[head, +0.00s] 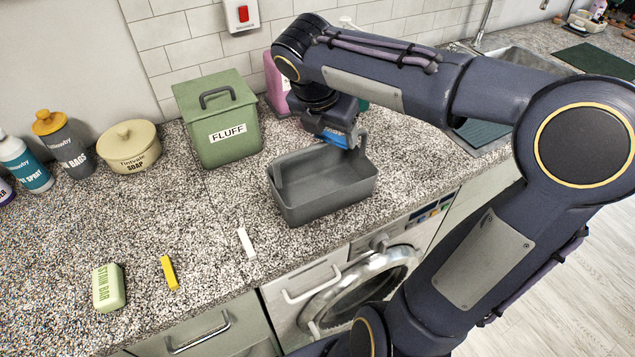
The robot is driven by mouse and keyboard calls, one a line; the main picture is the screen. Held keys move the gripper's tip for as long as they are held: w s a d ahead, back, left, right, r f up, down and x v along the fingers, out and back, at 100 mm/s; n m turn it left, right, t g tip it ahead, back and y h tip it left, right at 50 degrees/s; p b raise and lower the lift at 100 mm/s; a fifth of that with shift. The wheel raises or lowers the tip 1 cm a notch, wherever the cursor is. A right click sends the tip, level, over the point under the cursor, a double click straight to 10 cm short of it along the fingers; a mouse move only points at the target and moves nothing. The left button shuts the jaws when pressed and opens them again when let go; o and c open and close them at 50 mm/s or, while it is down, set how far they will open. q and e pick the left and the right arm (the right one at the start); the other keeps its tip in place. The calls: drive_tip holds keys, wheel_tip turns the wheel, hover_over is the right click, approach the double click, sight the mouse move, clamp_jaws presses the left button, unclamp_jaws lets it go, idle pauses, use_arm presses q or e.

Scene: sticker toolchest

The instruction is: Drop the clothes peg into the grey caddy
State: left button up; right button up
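The grey caddy (325,207) is an open-topped tub standing upright near the counter's front edge, with upright pieces at its two short ends. Its visible floor looks bare. My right gripper (338,139) hangs at the caddy's back right rim; its fingers are hidden or hard to make out, so I cannot tell whether it is open. Two small slim pieces lie on the counter left of the caddy, a white one (246,243) and a yellow one (169,272). Both are peg-sized, but I cannot tell which is the clothes peg. My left gripper is out of view.
A green FLUFF bin (215,148), a cream SOAP pot (128,148) and several bottles stand along the back. A pale green stain bar (108,287) lies at front left. A pink container (275,88) stands behind my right arm. The counter left of the caddy is mostly clear.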

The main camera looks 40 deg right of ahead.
drive_tip(key=o, duration=0.4)
drive_tip(key=shift+o, duration=0.2)
drive_tip(key=v, duration=0.7)
drive_tip(key=shift+a+r+p, duration=0.15)
drive_tip(key=shift+r+p, duration=0.2)
drive_tip(key=shift+s, duration=0.1)
drive_tip(key=s+a+f+m+t+y, duration=0.2)
drive_tip(key=s+a+f+m+y, duration=0.2)
drive_tip(key=s+f+m, duration=0.3)
drive_tip(key=s+a+f+m+t+y, duration=0.1)
drive_tip(key=s+a+f+m+y, duration=0.3)
drive_tip(key=m, duration=1.3)
drive_tip(key=s+a+f, duration=0.1)
drive_tip(key=s+f, duration=0.2)
drive_tip(key=shift+s+a+f+m+t, duration=0.15)
drive_tip(key=shift+s+f+m+t, duration=0.15)
drive_tip(key=shift+s+t, duration=0.1)
